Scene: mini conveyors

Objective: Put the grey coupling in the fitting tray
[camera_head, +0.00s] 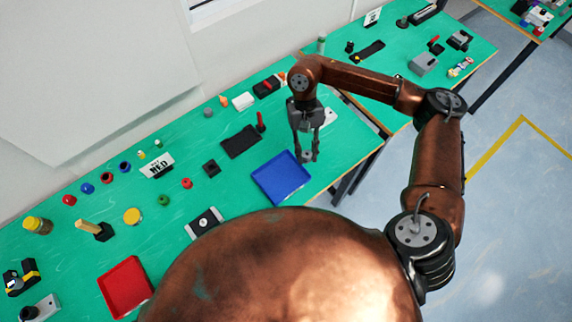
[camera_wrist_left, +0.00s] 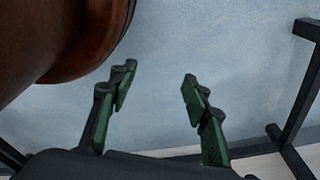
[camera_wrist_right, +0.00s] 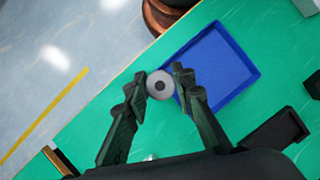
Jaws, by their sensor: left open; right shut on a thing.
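The grey coupling (camera_wrist_right: 161,84), a round piece with a hole in its middle, is between the fingertips of my right gripper (camera_head: 308,157). My right gripper is shut on it and holds it above the bench, beside the right edge of the blue tray (camera_head: 266,197). In the right wrist view the blue tray (camera_wrist_right: 240,76) looks empty and lies just beyond the fingers. A red tray (camera_head: 125,288) also looks empty at the front left of the bench. No label shows which is the fitting tray. My left gripper (camera_wrist_left: 158,76) is open and empty over the floor.
The green bench (camera_head: 235,185) holds several small coloured fittings at the left. A black tray (camera_head: 241,142) lies behind the blue one, with a red-handled tool close by. The bench's right edge is near my right gripper.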

